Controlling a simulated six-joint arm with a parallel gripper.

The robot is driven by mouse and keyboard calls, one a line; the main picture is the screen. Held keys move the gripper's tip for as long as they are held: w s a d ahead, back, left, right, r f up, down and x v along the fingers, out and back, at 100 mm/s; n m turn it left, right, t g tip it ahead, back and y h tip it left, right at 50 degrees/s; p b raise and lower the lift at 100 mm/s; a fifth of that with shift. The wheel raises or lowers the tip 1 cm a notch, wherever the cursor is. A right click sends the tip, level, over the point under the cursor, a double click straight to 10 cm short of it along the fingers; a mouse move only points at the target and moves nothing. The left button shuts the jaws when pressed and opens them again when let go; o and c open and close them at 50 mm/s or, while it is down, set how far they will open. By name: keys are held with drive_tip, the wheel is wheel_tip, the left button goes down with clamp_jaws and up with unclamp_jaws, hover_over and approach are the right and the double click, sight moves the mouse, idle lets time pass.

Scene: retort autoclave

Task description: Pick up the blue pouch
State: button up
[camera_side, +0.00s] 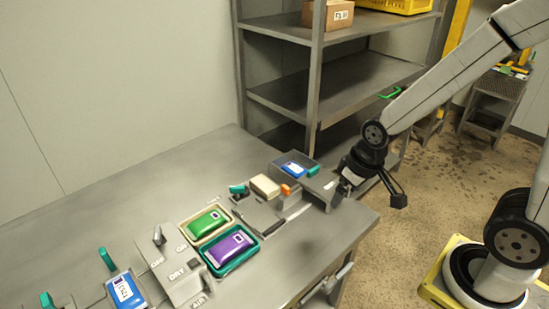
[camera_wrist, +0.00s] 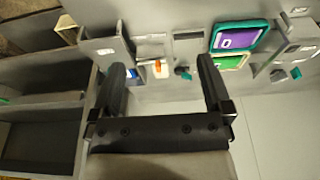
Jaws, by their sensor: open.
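The blue pouch (camera_side: 293,169), with a white label, lies in a grey open box (camera_side: 317,186) near the far right end of the steel table. My gripper (camera_side: 350,179) is beside the right side of the box, apart from the pouch. The wrist view shows my gripper (camera_wrist: 166,68) with its two fingers wide apart and nothing between them.
A green pouch (camera_side: 208,222) and a purple pouch (camera_side: 230,248) lie in trays. A cream block (camera_side: 265,186), an orange piece (camera_side: 286,190) and a teal-handled part (camera_side: 238,190) are left of the box. A blue labelled piece (camera_side: 125,289) is front left. A metal shelf (camera_side: 318,80) stands behind.

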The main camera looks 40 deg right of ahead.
drive_tip(key=w+d+f, duration=0.2)
drive_tip(key=w+d, duration=0.1)
drive_tip(key=w, duration=0.4)
drive_tip(key=w+d+f, duration=0.1)
drive_tip(key=w+d, duration=0.1)
drive_tip(key=w, duration=0.5)
drive_tip(key=t, duration=0.2)
approach(296, 168)
drive_tip(key=shift+w+a+f, duration=0.15)
drive_tip(key=shift+a+f, duration=0.35)
drive_tip(key=shift+w+d+f, duration=0.3)
drive_tip(key=shift+d+f, duration=0.1)
drive_tip(key=shift+f, duration=0.1)
drive_tip(key=shift+x, duration=1.15)
drive_tip(key=shift+f, duration=0.15)
